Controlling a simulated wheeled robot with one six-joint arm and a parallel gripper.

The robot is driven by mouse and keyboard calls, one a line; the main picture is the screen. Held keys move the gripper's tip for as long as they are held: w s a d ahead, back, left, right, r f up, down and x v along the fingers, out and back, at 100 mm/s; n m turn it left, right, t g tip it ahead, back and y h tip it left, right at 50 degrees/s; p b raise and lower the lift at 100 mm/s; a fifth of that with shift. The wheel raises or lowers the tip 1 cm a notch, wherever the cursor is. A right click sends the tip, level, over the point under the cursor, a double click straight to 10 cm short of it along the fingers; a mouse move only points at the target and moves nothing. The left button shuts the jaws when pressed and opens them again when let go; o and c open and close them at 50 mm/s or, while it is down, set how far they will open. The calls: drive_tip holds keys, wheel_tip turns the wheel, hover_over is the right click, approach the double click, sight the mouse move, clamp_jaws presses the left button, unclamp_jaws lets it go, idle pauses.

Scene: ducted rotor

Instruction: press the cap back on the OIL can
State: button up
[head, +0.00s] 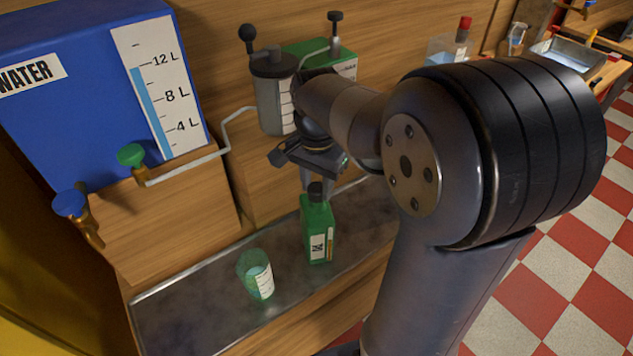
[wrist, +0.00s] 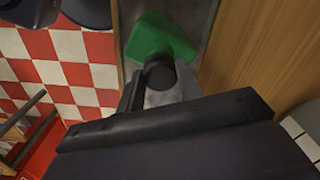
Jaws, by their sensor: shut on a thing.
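A green can (head: 317,232) with a white label stands upright on the grey metal counter. I cannot read the label for certain. A black cap (head: 316,192) is at the top of its neck; I cannot tell whether it is fully seated. The wrist view shows the cap (wrist: 160,74) from above, over the green can body (wrist: 155,38). My gripper (head: 314,182) points down directly above the can and is shut on the cap.
A green-tinted cup (head: 256,275) stands on the counter (head: 190,300), left of the can. A blue water tank (head: 75,85) with a green-handled tap is at the left. A grey canister (head: 270,95) stands behind my gripper. The counter's left end is clear.

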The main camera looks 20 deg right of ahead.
drive_tip(key=o, duration=1.5)
drive_tip(key=shift+r, duration=0.15)
drive_tip(key=shift+r+p, duration=3.25)
drive_tip(key=shift+r, duration=0.2)
drive_tip(key=shift+f, duration=0.1)
drive_tip(key=shift+c, duration=0.5)
clamp_jaws()
drive_tip(key=shift+f, duration=0.2)
